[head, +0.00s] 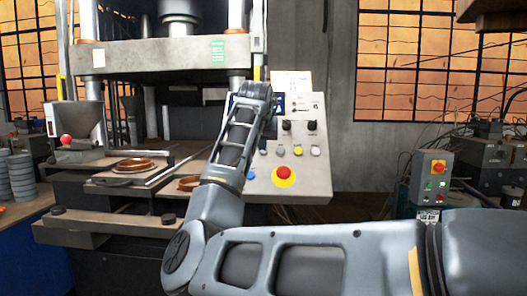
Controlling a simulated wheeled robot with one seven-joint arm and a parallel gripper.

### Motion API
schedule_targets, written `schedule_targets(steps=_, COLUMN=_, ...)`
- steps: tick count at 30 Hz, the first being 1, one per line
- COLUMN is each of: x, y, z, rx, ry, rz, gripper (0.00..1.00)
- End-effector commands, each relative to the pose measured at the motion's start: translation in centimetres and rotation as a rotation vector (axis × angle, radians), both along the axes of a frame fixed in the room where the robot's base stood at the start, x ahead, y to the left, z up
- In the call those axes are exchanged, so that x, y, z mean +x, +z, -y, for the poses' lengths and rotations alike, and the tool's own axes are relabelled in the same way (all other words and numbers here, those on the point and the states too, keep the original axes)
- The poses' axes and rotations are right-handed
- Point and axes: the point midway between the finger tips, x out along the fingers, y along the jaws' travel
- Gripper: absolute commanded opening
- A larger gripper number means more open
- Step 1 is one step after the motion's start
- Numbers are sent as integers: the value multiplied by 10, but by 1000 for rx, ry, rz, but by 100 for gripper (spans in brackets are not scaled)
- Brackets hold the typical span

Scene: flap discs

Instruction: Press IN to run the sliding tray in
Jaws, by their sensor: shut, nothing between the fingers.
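The control panel (312,180) stands right of the press, sloping toward me. It has a red mushroom button (283,172) on a yellow ring, a yellow button (298,151), a white button (315,151), a blue button (250,175) and two black knobs. I cannot read which is IN. The flat tray (108,181) sits at the press front, with brown discs (134,165) on it. My arm crosses the panel's left part and hides some of its controls and dark screen. My gripper is hidden behind my arm's far end, so its contact with the panel cannot be seen.
The press head (150,58) hangs above the tray between steel columns. A grey control box (432,178) stands at the right. Open space lies between panel and box.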

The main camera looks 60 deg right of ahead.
Motion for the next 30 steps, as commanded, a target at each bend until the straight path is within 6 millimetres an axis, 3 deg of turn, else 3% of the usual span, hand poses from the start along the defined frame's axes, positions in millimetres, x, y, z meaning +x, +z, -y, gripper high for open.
schedule_targets(steps=30, x=2, y=-5, z=5, rx=0, ry=0, rz=-2, gripper=0)
